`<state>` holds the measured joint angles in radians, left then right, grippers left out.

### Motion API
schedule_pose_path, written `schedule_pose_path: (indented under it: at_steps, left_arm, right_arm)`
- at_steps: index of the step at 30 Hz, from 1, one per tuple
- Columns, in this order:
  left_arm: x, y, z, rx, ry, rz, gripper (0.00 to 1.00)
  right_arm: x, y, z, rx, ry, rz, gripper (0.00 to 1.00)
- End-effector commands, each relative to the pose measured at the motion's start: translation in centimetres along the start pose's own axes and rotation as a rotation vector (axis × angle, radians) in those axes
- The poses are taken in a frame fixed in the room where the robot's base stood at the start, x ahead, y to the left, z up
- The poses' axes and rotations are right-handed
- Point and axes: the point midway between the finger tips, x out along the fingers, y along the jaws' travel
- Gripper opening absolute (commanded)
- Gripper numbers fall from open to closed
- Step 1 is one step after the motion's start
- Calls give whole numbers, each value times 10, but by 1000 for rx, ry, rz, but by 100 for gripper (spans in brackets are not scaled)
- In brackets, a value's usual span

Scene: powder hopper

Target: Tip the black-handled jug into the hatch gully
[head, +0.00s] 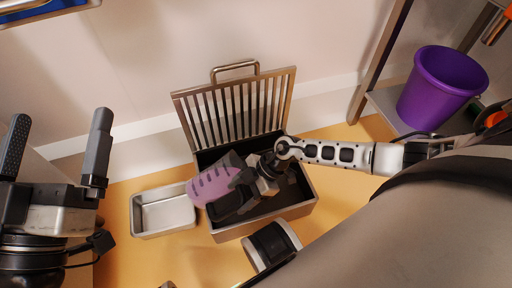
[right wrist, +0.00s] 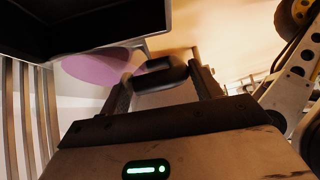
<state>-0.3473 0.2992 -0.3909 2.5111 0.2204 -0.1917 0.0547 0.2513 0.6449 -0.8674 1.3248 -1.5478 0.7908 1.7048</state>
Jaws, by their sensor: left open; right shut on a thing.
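The jug (head: 208,184) has a pinkish-purple, see-through body with dark marks and a black handle. It lies tilted over the left part of the hatch gully (head: 264,229), a dark open metal box in the floor area with its barred grate (head: 236,108) raised behind. My right gripper (head: 243,193) is shut on the jug's handle. In the right wrist view the black handle (right wrist: 160,76) sits between the fingers, with the purple body (right wrist: 98,66) beyond. Whether anything is in the jug is hidden. My left gripper (head: 58,125) is open and empty at the far left.
A shallow metal tray (head: 135,215) stands left of the gully. A purple bucket (head: 440,88) is on a shelf at the upper right. A pale wall lies behind.

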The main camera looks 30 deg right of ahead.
Motion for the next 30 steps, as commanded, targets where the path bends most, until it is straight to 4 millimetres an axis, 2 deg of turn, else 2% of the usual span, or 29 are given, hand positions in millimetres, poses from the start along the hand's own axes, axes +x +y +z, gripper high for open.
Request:
schedule_pose_path:
  at_steps: [15,30]
  left_arm:
    - [5,4,-26,172,174,55,100]
    - [4,13,-39,270,277,95,100]
  right_arm:
    - [3,3,1,-11,72,-2,6]
    - [5,3,4,-16,127,-6,6]
